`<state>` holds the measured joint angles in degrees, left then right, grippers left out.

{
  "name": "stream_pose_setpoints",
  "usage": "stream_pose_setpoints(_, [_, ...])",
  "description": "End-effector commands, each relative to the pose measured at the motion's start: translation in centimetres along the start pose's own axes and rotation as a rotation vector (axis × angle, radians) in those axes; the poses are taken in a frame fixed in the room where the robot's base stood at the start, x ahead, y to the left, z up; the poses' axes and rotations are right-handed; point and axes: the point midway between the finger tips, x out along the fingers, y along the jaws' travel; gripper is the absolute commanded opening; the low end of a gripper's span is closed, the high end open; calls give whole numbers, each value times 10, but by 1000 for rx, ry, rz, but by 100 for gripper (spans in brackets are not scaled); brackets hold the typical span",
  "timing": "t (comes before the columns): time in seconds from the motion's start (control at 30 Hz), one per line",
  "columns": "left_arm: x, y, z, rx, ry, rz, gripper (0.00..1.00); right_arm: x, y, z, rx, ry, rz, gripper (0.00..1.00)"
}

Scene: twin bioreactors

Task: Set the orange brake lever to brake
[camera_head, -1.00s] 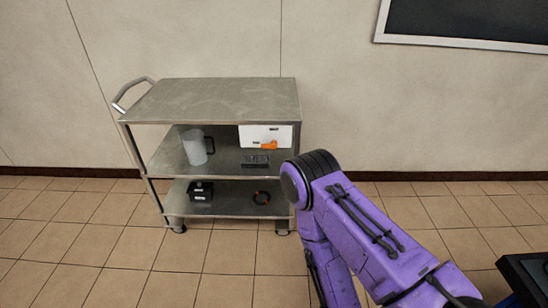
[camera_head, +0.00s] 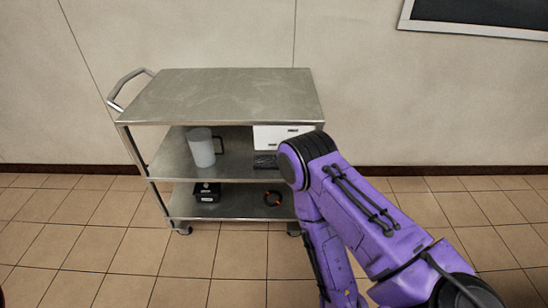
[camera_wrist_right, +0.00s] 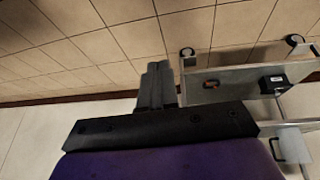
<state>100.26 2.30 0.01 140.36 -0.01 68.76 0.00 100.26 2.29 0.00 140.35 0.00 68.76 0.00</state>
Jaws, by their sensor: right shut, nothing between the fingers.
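The white panel box (camera_head: 283,132) sits under the top shelf at the right end of a steel cart (camera_head: 220,92). My right gripper is hidden in the head view, and my left gripper is in neither view.
A black box (camera_head: 206,192) and a dark ring with orange (camera_head: 272,198) lie on the lower shelf. Tiled floor (camera_head: 110,265) in front is clear.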

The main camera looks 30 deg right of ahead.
Motion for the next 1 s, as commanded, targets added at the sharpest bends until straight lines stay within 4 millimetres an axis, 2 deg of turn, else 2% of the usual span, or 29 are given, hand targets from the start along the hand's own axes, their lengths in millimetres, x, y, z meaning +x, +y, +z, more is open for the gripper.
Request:
stream_pose_setpoints(0.07, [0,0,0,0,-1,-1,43,0,0,0,0,-1,1,0])
stream_pose_setpoints(0.13, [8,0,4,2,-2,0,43,10,-6,-2,25,15,-16,0])
stream_pose_setpoints(0.17, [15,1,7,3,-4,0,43,19,-13,-4,51,32,-33,0])
stream_pose_setpoints(0.27, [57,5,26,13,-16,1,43,72,-56,-26,241,138,-165,0])
stream_pose_setpoints(0.3, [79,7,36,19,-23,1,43,97,-81,-42,358,195,-250,0])
stream_pose_setpoints(0.37, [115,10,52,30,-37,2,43,131,-120,-74,564,283,-413,0])
stream_pose_setpoints(0.4, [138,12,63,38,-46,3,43,148,-145,-99,709,337,-537,0])
stream_pose_setpoints(0.47, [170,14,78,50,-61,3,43,165,-176,-137,920,395,-735,0])
stream_pose_setpoints(0.5, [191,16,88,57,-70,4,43,173,-193,-163,1056,422,-876,0])
stream_pose_setpoints(0.6, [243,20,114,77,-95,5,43,180,-219,-224,1369,440,-1263,0])
stream_pose_setpoints(0.7, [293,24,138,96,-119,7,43,176,-224,-277,1614,378,-1686,0])
stream_pose_setpoints(0.8, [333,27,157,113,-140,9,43,164,-213,-317,1756,242,-2093,0])
stream_pose_setpoints(0.9, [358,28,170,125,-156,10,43,151,-197,-341,1796,79,-2409,0])
stream_pose_setpoints(0.97, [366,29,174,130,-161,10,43,144,-188,-350,1794,-4,-2538,0])
stream_pose_setpoints(1.0, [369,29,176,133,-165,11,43,140,-184,-354,-1775,48,2577,0])
